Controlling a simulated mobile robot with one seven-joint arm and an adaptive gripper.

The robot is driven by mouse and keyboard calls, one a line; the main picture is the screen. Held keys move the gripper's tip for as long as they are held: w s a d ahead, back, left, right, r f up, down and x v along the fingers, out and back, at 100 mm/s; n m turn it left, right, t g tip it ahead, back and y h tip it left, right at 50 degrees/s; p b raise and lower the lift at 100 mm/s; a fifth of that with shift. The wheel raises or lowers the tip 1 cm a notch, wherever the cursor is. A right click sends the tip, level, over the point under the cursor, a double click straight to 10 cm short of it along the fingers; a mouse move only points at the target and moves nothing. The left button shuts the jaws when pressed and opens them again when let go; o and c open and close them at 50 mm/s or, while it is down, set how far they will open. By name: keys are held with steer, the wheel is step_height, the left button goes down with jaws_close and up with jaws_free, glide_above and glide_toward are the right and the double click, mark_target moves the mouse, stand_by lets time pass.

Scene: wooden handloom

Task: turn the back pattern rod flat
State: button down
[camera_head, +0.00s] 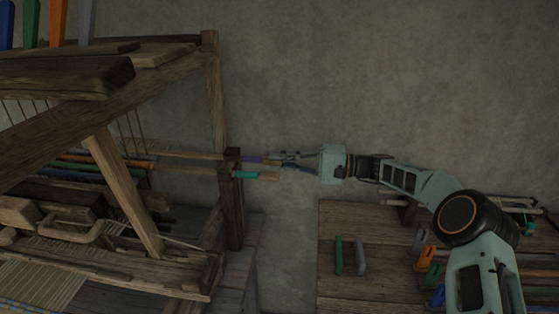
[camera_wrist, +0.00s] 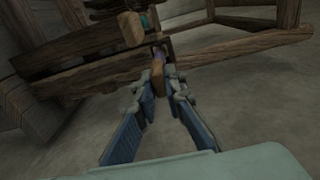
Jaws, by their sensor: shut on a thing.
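Two pattern rods stick out of the loom's right post in the head view. The upper one, which looks like the back pattern rod, has a purple band (camera_head: 250,160). The lower one has a teal band (camera_head: 245,175) and a bare wooden end (camera_head: 268,177). My gripper (camera_head: 283,158) is shut on the end of the purple-banded rod. In the wrist view this rod's wooden end (camera_wrist: 158,77) sits between the fingers of my gripper (camera_wrist: 157,87). The other rod's end (camera_wrist: 131,29) is close by, up and left. Whether the held rod's face is flat is hard to tell.
The loom's upright post (camera_head: 232,205) stands just left of my gripper. A wooden table (camera_head: 345,290) at lower right carries green, grey, orange and blue pieces. The wall behind is bare, and a gap lies between loom and table.

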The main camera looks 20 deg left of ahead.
steer(key=c, duration=2)
jaws_free()
steer(key=shift+d, duration=0.1)
steer(key=v, duration=1.2)
